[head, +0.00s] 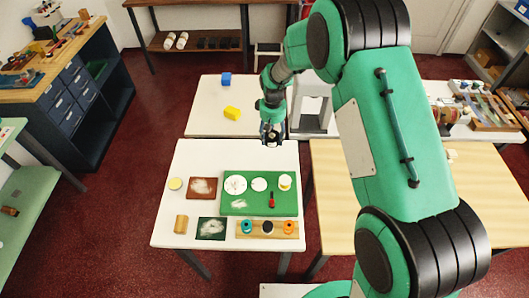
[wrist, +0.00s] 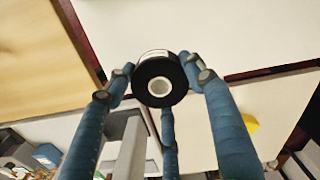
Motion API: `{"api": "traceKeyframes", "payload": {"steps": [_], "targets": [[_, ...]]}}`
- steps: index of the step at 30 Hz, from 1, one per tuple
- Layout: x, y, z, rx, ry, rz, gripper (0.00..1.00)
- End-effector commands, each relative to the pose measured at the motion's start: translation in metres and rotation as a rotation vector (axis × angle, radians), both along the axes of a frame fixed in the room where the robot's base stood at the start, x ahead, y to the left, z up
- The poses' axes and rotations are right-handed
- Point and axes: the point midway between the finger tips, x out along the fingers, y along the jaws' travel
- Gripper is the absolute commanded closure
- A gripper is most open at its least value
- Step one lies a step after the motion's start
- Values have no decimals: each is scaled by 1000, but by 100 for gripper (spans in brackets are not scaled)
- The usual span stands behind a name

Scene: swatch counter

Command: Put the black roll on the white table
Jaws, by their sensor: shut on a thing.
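My gripper (head: 271,134) is shut on the black roll (wrist: 178,77), a short black cylinder with a pale hollow core. In the wrist view the blue fingers (wrist: 158,72) grip it from the sides, its round end facing the camera. In the head view the roll is small and partly covered by the fingers. It appears in the air around the back right edge of the near white table (head: 212,158); its height is hard to tell. A second white-topped table (head: 205,117) stands behind, across a narrow gap.
The near table holds a green board (head: 236,209) with white discs, a wooden holder (head: 262,236) with coloured rolls, dark swatches (head: 212,228) and a tan roll (head: 181,223). Its back strip is clear. Behind are blue (head: 226,79) and yellow (head: 232,113) blocks. A wooden table (head: 335,170) stands right.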

Motion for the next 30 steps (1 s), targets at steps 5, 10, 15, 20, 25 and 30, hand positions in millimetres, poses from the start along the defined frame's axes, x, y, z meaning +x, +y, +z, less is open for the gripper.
{"api": "traceKeyframes", "payload": {"steps": [5, 10, 15, 20, 25, 30], "targets": [[0, 0, -23, 0, 1, 0, 73], [0, 0, -28, 0, 0, 0, 73], [0, 0, -28, 0, 0, 0, 73], [0, 0, -32, 0, 1, 0, 73], [0, 0, -50, 0, 1, 0, 73], [0, 0, -64, 0, 1, 0, 73]]}}
